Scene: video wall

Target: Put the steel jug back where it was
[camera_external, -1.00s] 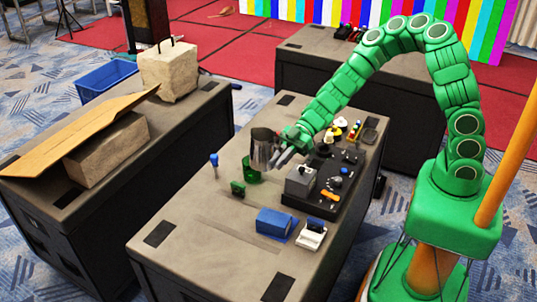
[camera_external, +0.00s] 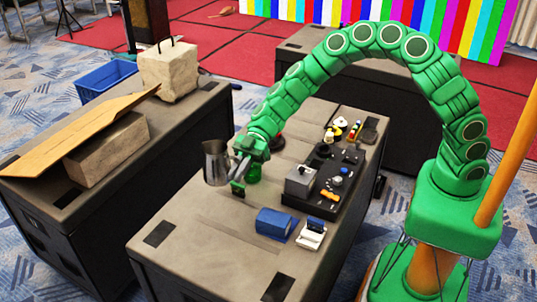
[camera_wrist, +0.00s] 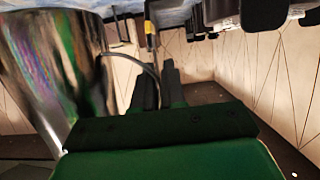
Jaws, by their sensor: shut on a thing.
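The steel jug (camera_external: 214,160) hangs upright at the left edge of the middle case top (camera_external: 200,235), its handle side towards my gripper. My gripper (camera_external: 239,166) is shut on the jug, apparently at its handle. In the wrist view the shiny jug (camera_wrist: 60,75) fills the left side, and its thin curved handle runs to the dark fingers (camera_wrist: 158,88). The jug seems to be above the case top, but its exact height is hard to tell.
A dark round thing (camera_external: 277,142) lies behind. A black control panel (camera_external: 320,180), a blue box (camera_external: 274,223) and a white item (camera_external: 311,235) are to the right.

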